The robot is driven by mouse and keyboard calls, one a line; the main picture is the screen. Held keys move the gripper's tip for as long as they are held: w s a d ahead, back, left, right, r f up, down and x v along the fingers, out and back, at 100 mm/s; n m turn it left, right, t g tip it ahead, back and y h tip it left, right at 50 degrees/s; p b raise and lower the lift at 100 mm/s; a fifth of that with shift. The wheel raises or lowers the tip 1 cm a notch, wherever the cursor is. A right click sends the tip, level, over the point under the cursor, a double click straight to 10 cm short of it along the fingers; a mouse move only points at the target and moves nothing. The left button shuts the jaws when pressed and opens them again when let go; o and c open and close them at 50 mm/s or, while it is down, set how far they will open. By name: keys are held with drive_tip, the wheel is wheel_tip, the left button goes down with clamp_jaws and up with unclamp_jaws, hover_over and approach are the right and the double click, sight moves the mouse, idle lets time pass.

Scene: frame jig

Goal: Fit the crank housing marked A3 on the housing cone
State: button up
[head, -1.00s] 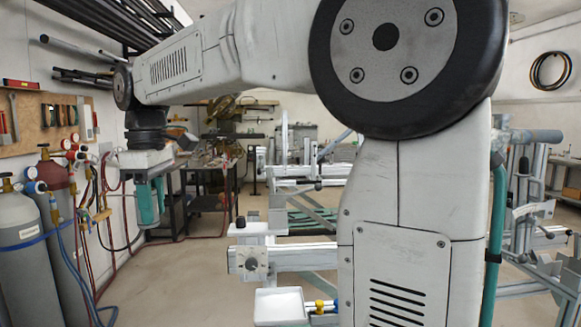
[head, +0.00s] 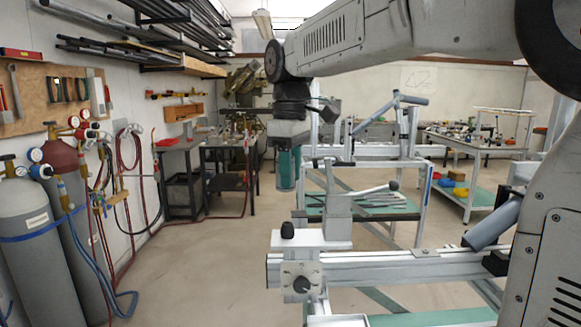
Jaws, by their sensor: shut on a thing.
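My gripper (head: 289,160) hangs pointing down at the end of my arm, left of the middle of the head view. It is shut on a teal, tube-like part (head: 287,172), taken to be the crank housing; no A3 mark is readable on it. The held part is in the air, above and behind a white block on the jig's beam in the picture. A small dark, tapered piece (head: 287,230) stands upright on that block; it may be the housing cone, but I cannot be sure. The held part and this piece are apart.
The jig's pale beam (head: 390,265) runs to the right, with a grey clamp with a lever (head: 340,212) behind the block. Gas cylinders (head: 30,250) and hoses line the left wall. A bench with bins (head: 460,175) stands at back right. The left floor is clear.

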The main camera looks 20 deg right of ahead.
sight(293, 184)
drive_tip(key=shift+d+f, duration=0.1)
drive_tip(key=shift+f, duration=2.25)
drive_tip(key=shift+s+d+f, duration=0.1)
drive_tip(key=shift+f, duration=3)
drive_tip(key=o, duration=1.1)
wheel_tip(293, 184, up, 8)
drive_tip(key=shift+f, duration=0.1)
